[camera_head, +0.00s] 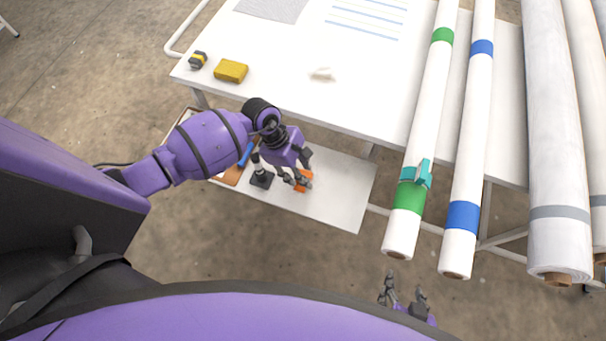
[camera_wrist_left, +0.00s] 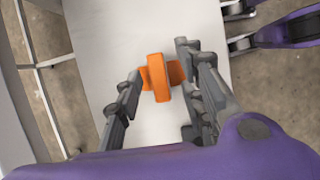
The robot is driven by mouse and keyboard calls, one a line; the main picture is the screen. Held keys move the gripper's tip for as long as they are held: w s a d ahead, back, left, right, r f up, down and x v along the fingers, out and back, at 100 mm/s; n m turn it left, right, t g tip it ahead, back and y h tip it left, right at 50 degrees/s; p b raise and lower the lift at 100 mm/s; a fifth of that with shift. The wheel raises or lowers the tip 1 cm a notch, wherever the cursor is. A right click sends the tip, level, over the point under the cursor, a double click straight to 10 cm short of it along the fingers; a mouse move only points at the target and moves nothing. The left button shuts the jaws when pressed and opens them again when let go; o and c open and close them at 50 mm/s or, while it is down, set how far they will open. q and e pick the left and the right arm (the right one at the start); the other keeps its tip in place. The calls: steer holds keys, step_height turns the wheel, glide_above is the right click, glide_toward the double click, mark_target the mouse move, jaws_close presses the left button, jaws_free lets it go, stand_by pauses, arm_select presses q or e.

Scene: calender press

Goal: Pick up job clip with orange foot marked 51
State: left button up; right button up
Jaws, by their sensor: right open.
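The orange clip (camera_head: 304,186) lies on the white lower shelf, partly hidden by my left gripper in the head view. In the left wrist view the orange clip (camera_wrist_left: 157,78) shows as a cross-like shape, and no number is legible. My left gripper (camera_head: 303,170) reaches down over it. In its wrist view the left gripper's fingers (camera_wrist_left: 160,92) are spread, one on each side of the clip, with gaps showing. My right gripper (camera_head: 403,290) is open and empty, near the bottom of the head view, well apart from the shelf.
The lower shelf (camera_head: 342,190) also holds a black object (camera_head: 261,178) and a blue-handled tool (camera_head: 246,155). The white table (camera_head: 290,85) above carries a yellow block (camera_head: 231,71) and a tape measure (camera_head: 198,60). A teal clip (camera_head: 418,173) sits on a green-banded roll (camera_head: 432,110); more rolls stand right.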

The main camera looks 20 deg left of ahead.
arm_select(q)
steer(key=shift+f, duration=0.15)
jaws_close()
